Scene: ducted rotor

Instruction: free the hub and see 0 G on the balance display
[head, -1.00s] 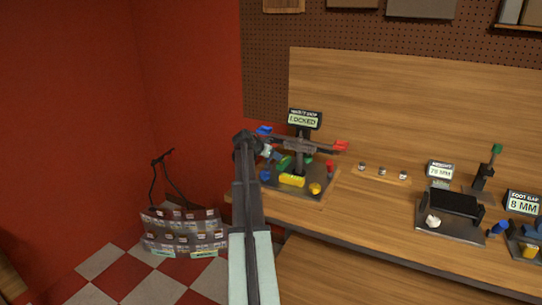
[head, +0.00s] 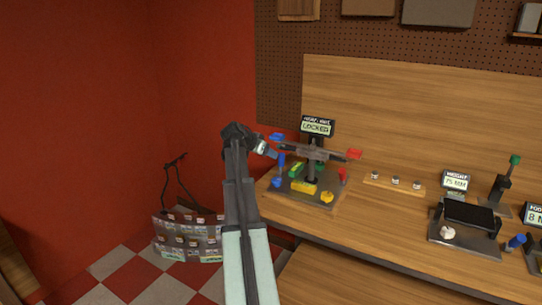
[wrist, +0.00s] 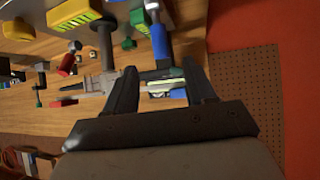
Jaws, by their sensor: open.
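The rotor (head: 318,153) is a dark two-armed bar on an upright post, with a blue block (head: 277,137) at its left end and a red block (head: 354,154) at its right. Its display (head: 317,127) stands behind and reads LOCKED; no 0 G reading shows. My gripper (head: 269,152) is open, just left of the rotor near the blue end. In the wrist view my gripper (wrist: 160,90) has its fingers apart, with part of the rotor assembly in line between them; I cannot tell whether they touch it. The rotor's hub (wrist: 100,84) lies left of the fingers there.
The base plate (head: 318,205) carries a yellow block (head: 303,187), a green block (head: 296,169), a blue cylinder (head: 281,160), a red knob (head: 342,174) and a yellow knob (head: 326,197). A small strip with weights (head: 396,181) and another device (head: 465,240) stand to the right.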

